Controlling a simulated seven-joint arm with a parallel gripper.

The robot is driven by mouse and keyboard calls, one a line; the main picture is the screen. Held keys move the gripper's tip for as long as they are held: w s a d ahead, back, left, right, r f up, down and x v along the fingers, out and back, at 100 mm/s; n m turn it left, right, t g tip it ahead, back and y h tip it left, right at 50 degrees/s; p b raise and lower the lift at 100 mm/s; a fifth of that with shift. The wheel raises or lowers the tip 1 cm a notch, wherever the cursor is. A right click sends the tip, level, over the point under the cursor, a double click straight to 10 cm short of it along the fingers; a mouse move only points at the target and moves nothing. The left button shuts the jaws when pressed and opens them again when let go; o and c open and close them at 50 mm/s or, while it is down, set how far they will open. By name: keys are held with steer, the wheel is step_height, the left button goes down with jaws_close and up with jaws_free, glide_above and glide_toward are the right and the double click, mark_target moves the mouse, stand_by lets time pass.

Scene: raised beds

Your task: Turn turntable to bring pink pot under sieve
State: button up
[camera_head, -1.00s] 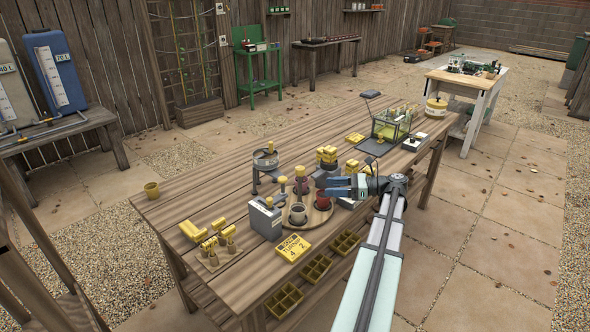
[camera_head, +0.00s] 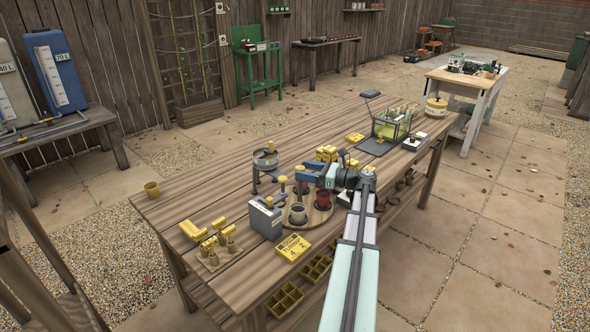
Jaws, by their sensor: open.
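The turntable (camera_head: 312,219) is a round wooden disc on the long table. A grey pot (camera_head: 298,213) stands at its front and a red pot (camera_head: 324,201) at its right. A dull pinkish pot (camera_head: 301,188) at its back is partly hidden by my gripper. The sieve (camera_head: 265,159) is a grey round pan on a stand, left of and behind the turntable. My gripper (camera_head: 308,177) has blue fingers, points left and is open above the back of the turntable. I cannot tell whether it touches the pinkish pot.
A grey box (camera_head: 265,219) with a yellow knob stands left of the turntable. Yellow blocks (camera_head: 327,153) stand behind my gripper.

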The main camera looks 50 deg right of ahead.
steer(key=shift+x, duration=2.1)
steer(key=shift+c, duration=0.2)
steer(key=c, duration=0.9)
